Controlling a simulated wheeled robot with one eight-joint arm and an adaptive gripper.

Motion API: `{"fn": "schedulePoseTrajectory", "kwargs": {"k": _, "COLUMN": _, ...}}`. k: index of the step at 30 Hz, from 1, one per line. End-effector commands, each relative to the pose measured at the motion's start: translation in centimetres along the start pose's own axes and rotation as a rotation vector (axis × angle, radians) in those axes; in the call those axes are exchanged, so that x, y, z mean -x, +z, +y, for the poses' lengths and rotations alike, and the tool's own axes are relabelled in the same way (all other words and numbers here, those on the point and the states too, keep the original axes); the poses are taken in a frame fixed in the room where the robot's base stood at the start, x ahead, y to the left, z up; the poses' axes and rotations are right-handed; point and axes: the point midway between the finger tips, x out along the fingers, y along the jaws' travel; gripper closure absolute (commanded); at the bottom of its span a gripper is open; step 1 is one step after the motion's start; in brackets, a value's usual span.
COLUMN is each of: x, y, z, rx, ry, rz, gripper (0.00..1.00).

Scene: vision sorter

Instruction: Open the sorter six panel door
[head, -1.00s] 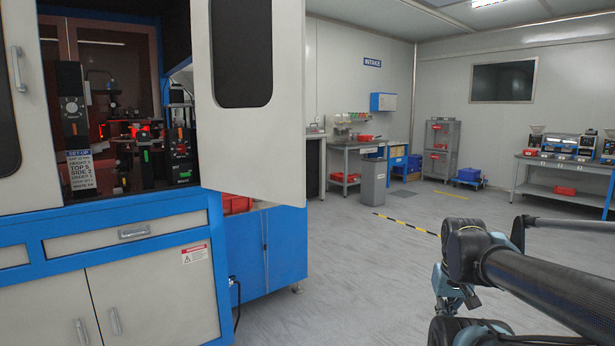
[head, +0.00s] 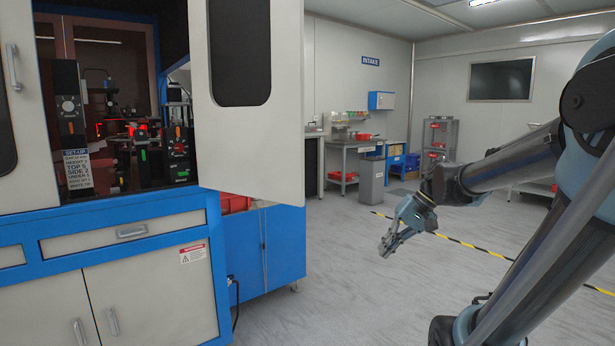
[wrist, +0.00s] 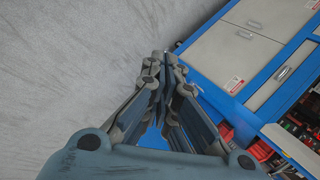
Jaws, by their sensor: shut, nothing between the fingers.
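The sorter (head: 110,232) is a blue and white cabinet at the left of the head view. Its upper door panel (head: 284,120), white with a dark window, stands swung open on the right of the lit opening. Another white panel (head: 22,150) with a handle is cut off at the left edge. Inside the opening are dark mechanisms with red and green lights. My gripper (head: 385,252) is shut and empty, in the air right of the cabinet and apart from it. In the wrist view my gripper (wrist: 160,58) points along the floor beside the sorter's lower cabinet (wrist: 222,52).
Lower cabinet doors (head: 110,310) and a drawer (head: 125,235) are closed. A grey bin (head: 371,182) and workbench (head: 345,150) stand at the back under the INTAKE sign. A cable (head: 236,300) hangs by the cabinet's corner. The floor between cabinet and gripper is clear.

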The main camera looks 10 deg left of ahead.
Motion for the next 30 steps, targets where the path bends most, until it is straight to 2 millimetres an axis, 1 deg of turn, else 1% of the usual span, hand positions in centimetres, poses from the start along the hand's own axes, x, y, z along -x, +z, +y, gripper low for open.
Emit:
{"fn": "schedulePoseTrajectory", "kwargs": {"k": 1, "x": 0.3, "y": -1.3, "z": -1.4, "rx": 0.003, "ry": -0.043, "rz": -0.016, "gripper": 1.0}}
{"fn": "schedulePoseTrajectory", "kwargs": {"k": 6, "x": 1.4, "y": -5.0, "z": -6.1, "rx": 0.017, "ry": -0.203, "rz": -0.075, "gripper": 1.0}}
{"fn": "schedulePoseTrajectory", "kwargs": {"k": 15, "x": 3.3, "y": -11.7, "z": -13.2, "rx": 0.058, "ry": -0.482, "rz": -0.182, "gripper": 1.0}}
{"fn": "schedulePoseTrajectory", "kwargs": {"k": 18, "x": 3.9, "y": -13.9, "z": -15.2, "rx": 0.077, "ry": -0.574, "rz": -0.218, "gripper": 1.0}}
{"fn": "schedulePoseTrajectory", "kwargs": {"k": 24, "x": 4.9, "y": -18.3, "z": -18.3, "rx": 0.121, "ry": -0.756, "rz": -0.288, "gripper": 1.0}}
{"fn": "schedulePoseTrajectory", "kwargs": {"k": 30, "x": 5.5, "y": -21.6, "z": -20.1, "rx": 0.163, "ry": -0.902, "rz": -0.342, "gripper": 1.0}}
